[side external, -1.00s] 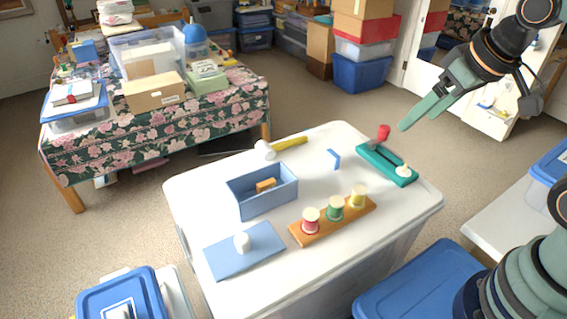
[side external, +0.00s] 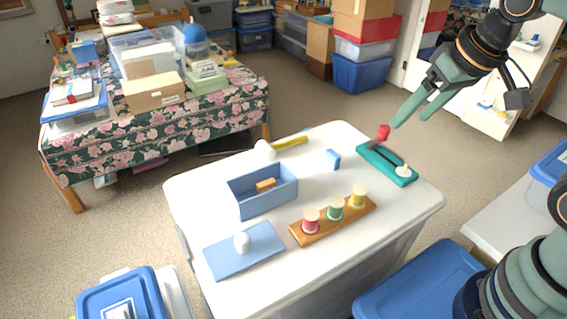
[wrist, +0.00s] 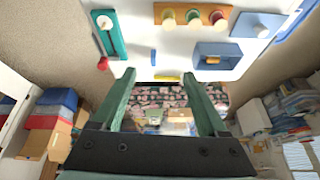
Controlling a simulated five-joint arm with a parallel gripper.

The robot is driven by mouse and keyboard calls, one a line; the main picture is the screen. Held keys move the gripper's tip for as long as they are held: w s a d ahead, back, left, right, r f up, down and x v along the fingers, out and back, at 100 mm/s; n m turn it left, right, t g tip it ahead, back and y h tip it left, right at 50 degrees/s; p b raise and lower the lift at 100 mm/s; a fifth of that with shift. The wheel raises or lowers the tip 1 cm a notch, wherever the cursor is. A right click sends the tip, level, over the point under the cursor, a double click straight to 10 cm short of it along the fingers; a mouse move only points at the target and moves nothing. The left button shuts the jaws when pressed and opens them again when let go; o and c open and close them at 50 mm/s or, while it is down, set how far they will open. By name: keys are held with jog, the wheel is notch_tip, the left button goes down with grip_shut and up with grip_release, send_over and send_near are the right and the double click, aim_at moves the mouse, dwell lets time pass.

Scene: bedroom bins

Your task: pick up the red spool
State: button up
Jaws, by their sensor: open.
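The red spool (side external: 311,222) stands upright at the left end of an orange-brown wooden rack (side external: 331,224), beside a green spool (side external: 335,209) and a yellow spool (side external: 358,197). In the wrist view the red spool (wrist: 218,18) is near the top edge, right of the other two. My gripper (side external: 408,121) is open and empty, raised beyond the far right side of the white tabletop, well away from the red spool. In the wrist view my gripper (wrist: 158,75) shows its two green fingers spread apart.
A teal board (side external: 386,164) with a red-knobbed lever (side external: 384,133) lies near my gripper. A blue box (side external: 262,192) with an orange block, a blue pad (side external: 245,251) with a white knob, a small blue block (side external: 333,159) and a yellow-handled mallet (side external: 289,143) share the tabletop.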

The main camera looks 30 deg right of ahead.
jog(key=w+a+f+m+g, duration=0.3)
jog(key=w+a+m, duration=0.15)
jog(key=a, duration=0.25)
jog(key=m+g, duration=0.2)
jog(key=m, duration=0.4)
send_over(312, 210)
notch_tip(312, 210, down, 6)
jog(key=f, duration=0.1)
jog(key=shift+n, duration=0.25)
jog(key=f, duration=1.1)
jog(key=shift+s+a, duration=0.3)
jog(key=shift+s, duration=0.05)
grip_shut()
